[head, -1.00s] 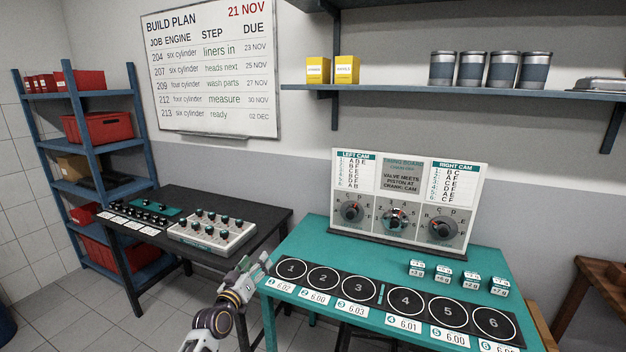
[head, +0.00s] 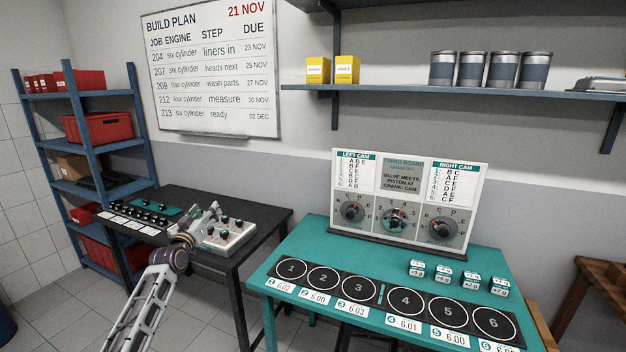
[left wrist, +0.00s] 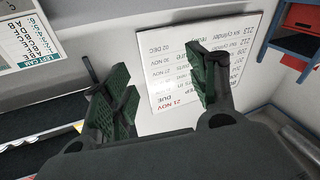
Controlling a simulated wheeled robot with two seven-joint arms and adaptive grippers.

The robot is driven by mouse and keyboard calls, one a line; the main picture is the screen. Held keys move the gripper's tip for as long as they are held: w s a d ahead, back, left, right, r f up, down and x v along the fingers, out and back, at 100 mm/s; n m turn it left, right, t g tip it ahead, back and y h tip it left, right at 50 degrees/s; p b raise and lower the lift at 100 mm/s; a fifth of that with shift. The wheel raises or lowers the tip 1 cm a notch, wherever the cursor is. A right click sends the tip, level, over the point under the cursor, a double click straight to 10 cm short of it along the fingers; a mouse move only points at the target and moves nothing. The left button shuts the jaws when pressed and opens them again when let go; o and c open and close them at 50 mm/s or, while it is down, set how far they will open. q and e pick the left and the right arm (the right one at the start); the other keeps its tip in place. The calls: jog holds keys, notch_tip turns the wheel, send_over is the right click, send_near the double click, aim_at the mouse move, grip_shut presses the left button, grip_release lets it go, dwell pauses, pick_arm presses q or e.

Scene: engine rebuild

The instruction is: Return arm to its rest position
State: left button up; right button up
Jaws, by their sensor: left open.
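My left arm comes in from the bottom left of the head view. Its gripper (head: 208,217) is over the dark table (head: 255,213), in front of the white block with several dark knobs (head: 236,237), and hides part of it. In the left wrist view the two green-padded fingers (left wrist: 165,100) stand wide apart with nothing between them. The whiteboard (left wrist: 172,72) shows behind them. I cannot tell from the head view whether the gripper touches the white block. My right gripper is in neither view.
A teal table (head: 390,262) with numbered circles and small labelled blocks stands to the right. A timing board (head: 403,180) with three dials stands at its back. A blue shelf (head: 92,143) with red bins is at the left. Tiled floor lies between.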

pick_arm(q)
jog(key=s+f+m+g+y, duration=0.1)
jog(key=s+f+m+g, duration=0.15)
jog(key=f, duration=1.25)
jog(key=s+f+m+g+y, duration=0.1)
jog(key=s+f+m+g, duration=0.2)
jog(key=f, duration=1.3)
jog(key=s+d+f+n+g, duration=0.1)
jog(key=s+f+g, duration=0.1)
jog(key=s+f, duration=0.85)
jog(key=s+d+f+g, duration=0.1)
jog(key=s+f+g, duration=0.1)
jog(key=s+f, duration=0.8)
jog(key=s+d+f+g, duration=0.2)
jog(key=s+f, duration=0.8)
jog(key=s+d+f+g, duration=0.2)
jog(key=s+f, duration=0.8)
jog(key=f, duration=0.1)
jog(key=s+d+f+g, duration=0.1)
jog(key=s+f, duration=0.1)
jog(key=s, duration=0.8)
jog(key=s+d+f+g, duration=0.1)
jog(key=s+f+g, duration=0.1)
jog(key=s, duration=0.9)
jog(key=s+d+f+g+h, duration=0.1)
jog(key=s+f, duration=0.3)
jog(key=s, duration=0.6)
jog(key=shift+s+d+g, duration=0.15)
jog(key=shift+d+g, duration=0.3)
jog(key=shift+d, duration=0.15)
